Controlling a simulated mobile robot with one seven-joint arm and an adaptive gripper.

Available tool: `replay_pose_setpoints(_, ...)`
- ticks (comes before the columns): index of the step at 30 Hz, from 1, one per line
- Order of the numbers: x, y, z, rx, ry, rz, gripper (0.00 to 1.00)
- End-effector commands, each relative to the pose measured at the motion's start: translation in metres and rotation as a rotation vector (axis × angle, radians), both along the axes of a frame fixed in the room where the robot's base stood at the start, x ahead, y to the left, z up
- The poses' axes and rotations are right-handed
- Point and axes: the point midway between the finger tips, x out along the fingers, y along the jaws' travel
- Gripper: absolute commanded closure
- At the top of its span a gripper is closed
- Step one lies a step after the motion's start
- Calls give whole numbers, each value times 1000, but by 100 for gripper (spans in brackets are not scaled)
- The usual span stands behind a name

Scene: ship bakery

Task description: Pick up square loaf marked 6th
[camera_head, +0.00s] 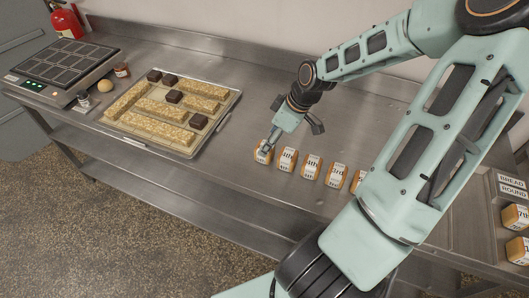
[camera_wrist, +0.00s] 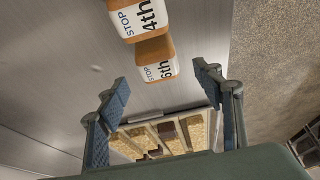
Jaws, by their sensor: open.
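A small square loaf with a brown crust and a white STOP label stands at the left end of a row on the steel counter. This loaf (camera_wrist: 157,64) lies just ahead of my fingers in the wrist view, and its label seems to read 6th. It also shows in the head view as the end loaf (camera_head: 263,153). The loaf beside it (camera_wrist: 140,17) reads 4th. My gripper (camera_wrist: 164,82) is open and empty, its two fingers spread wide. In the head view, my gripper (camera_head: 291,134) is low above the left end of the row.
More labelled loaves, one reading 3rd (camera_head: 337,174), continue right until my arm hides them. A tray (camera_head: 187,154) of long slabs and dark cubes lies left. Signs BREAD and ROUND (camera_head: 512,187) are at the right.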

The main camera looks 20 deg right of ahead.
Motion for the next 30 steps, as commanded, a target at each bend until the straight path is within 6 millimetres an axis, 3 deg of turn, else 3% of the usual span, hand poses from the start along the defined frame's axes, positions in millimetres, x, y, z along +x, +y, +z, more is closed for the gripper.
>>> replay_pose_setpoints(12,14,12,-44,-1,2,1,39)
replay_pose_setpoints(21,15,12,-48,-2,1,1,39)
replay_pose_setpoints(30,15,12,-48,-2,1,1,70)
